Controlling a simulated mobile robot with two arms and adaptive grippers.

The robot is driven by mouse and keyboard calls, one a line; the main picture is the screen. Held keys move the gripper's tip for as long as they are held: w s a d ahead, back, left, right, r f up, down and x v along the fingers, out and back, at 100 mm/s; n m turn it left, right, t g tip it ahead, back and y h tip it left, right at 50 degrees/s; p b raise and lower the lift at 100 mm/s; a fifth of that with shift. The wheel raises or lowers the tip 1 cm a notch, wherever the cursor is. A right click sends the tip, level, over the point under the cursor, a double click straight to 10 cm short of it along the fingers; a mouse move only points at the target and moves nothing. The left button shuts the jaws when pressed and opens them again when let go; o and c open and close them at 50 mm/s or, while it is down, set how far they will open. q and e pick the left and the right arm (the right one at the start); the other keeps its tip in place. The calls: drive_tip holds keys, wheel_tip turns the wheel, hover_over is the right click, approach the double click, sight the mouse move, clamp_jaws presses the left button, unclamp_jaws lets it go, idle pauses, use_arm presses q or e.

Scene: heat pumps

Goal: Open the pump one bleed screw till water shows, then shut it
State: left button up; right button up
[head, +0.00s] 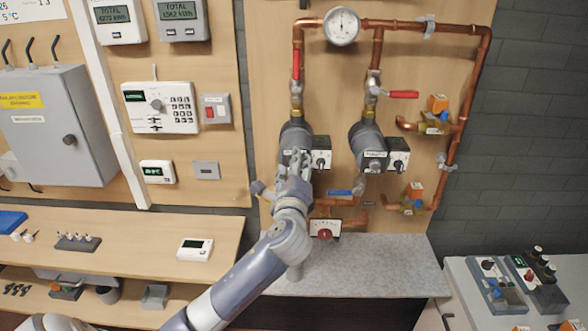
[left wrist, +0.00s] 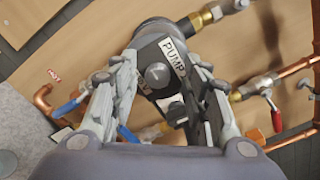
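The left pump (head: 296,134), a dark round body on copper pipe, is partly hidden behind my left gripper (head: 298,160) in the head view. A round grey screw head (left wrist: 158,75) sits on that face. My left gripper (left wrist: 163,90) also shows here, its fingers spread on both sides of the face. They are apart, with nothing clamped between them. I see no water at the screw. My right gripper is not in view.
A second pump (head: 367,143) stands close on the right. Red-handled valves (head: 404,94) and a gauge (head: 342,25) sit on the copper pipes. The grey worktop (head: 375,265) beneath is mostly clear.

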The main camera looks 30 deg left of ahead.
use_arm(q)
drive_tip(key=v, duration=1.2)
drive_tip(key=shift+f, duration=0.1)
wheel_tip(320, 180, down, 38)
drive_tip(key=w+d+n+g+h+b, duration=0.2)
drive_tip(key=d+g+h+b, duration=0.1)
drive_tip(key=g+h+b, duration=0.25)
drive_tip(key=s+f+n+g+h+b, duration=0.1)
drive_tip(key=s+f, duration=0.3)
drive_tip(key=f, duration=0.4)
drive_tip(key=s+d+f+n+g+b, duration=0.15)
drive_tip(key=s+f, duration=0.25)
drive_tip(key=f, duration=0.4)
drive_tip(key=s+f+n+g+h+b, duration=0.15)
drive_tip(key=s+f, duration=0.25)
drive_tip(key=f, duration=0.4)
drive_tip(key=s+d+f+n+g+b, duration=0.1)
drive_tip(key=s+f+n, duration=0.2)
drive_tip(key=s+f, duration=0.4)
drive_tip(key=s+d+f+n+g+h+b, duration=0.1)
drive_tip(key=s+f+n+g+b, duration=0.1)
drive_tip(key=s+f, duration=0.6)
drive_tip(key=s+d+f+n+g+b, duration=0.1)
drive_tip(key=s+f+n, duration=0.4)
drive_tip(key=s, duration=1.2)
wheel_tip(320, 180, down, 3)
drive_tip(key=shift+s+d+r+g+h+b, duration=0.25)
drive_tip(key=shift+g+h+b, duration=0.1)
drive_tip(key=shift+b, duration=0.15)
